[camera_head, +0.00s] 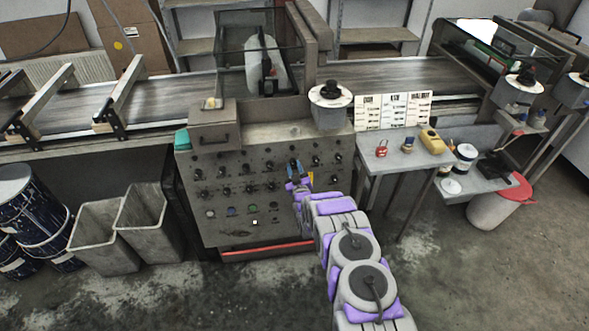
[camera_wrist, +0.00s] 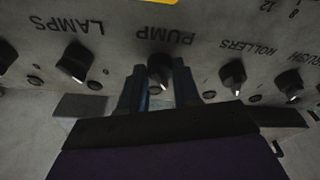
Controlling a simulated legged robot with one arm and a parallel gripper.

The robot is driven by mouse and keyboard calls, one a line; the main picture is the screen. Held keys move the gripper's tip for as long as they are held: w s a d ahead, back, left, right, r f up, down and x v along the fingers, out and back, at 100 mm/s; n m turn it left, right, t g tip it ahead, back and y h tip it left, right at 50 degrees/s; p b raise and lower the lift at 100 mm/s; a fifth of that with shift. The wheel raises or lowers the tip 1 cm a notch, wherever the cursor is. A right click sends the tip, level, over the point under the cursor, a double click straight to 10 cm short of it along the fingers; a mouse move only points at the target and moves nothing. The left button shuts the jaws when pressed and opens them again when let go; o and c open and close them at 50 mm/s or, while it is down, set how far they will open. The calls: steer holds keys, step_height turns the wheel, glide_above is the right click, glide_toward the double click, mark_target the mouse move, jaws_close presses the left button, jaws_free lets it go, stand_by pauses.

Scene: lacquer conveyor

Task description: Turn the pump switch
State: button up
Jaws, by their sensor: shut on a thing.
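The pump switch (camera_wrist: 159,68) is a black rotary knob under the upside-down label PUMP in the wrist view. My gripper (camera_wrist: 158,80) has one finger on each side of the knob and is shut on it. In the head view my gripper (camera_head: 293,172) reaches the right part of the grey control panel (camera_head: 215,170), and it hides the pump switch there. A white mark shows on the lower edge of the knob.
The lamps knob (camera_wrist: 74,62) and the rollers knob (camera_wrist: 232,75) flank the pump switch. The conveyor (camera_head: 170,98) runs behind the panel. Grey bins (camera_head: 105,235) stand on the floor at left.

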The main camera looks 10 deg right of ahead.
steer(key=o, duration=1)
steer(key=shift+o, duration=0.2)
steer(key=s+f+p, duration=0.2)
steer(key=s+p, duration=0.1)
steer(key=s, duration=1.4)
steer(key=shift+s+d+p, duration=0.15)
steer(key=shift+d+p, duration=0.1)
steer(key=shift+p, duration=0.15)
steer(key=shift+f, duration=0.1)
